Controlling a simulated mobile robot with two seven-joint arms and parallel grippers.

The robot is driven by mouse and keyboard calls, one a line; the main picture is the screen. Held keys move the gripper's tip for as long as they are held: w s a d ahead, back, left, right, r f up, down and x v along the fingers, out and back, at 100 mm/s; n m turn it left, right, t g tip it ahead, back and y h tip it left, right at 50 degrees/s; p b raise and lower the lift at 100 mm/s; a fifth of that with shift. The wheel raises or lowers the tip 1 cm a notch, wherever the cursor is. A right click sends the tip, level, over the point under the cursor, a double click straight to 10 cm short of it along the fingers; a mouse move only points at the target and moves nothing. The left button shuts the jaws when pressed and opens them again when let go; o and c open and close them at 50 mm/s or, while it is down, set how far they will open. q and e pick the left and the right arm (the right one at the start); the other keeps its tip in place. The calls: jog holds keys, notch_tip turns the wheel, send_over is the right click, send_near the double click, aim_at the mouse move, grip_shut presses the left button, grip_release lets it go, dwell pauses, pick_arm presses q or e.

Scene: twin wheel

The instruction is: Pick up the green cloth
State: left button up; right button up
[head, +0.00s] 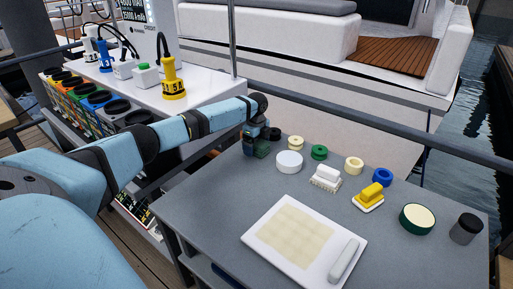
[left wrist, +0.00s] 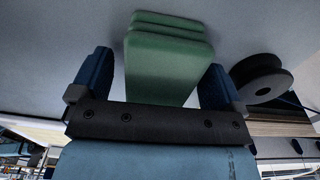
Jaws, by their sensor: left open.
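The green cloth (left wrist: 168,62) shows in the left wrist view as a folded, layered pad on the grey table. In the head view only a small part of the green cloth (head: 262,150) shows at the table's far left corner, mostly hidden by my gripper. My left gripper (left wrist: 158,68) is open, with one blue finger on each side of the cloth. I cannot tell whether the fingers touch it. In the head view my left gripper (head: 253,139) is low over that corner. My right gripper is not in view.
A black spool (left wrist: 262,78) lies close beside the right finger. Several tape rolls, a white disc (head: 289,161), a white brush (head: 327,177) and a yellow brush (head: 371,193) stand along the table's back. A white tray (head: 262,238) lies in front. The table's left front is clear.

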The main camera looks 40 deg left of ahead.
pick_arm(q)
jog(key=c, duration=1)
notch_tip(320, 180, up, 20)
jog(key=p, duration=0.1)
jog(key=shift+o, duration=1.3)
jog(key=shift+c, duration=1)
jog(key=shift+d+p, duration=0.1)
jog(key=shift+p, duration=0.25)
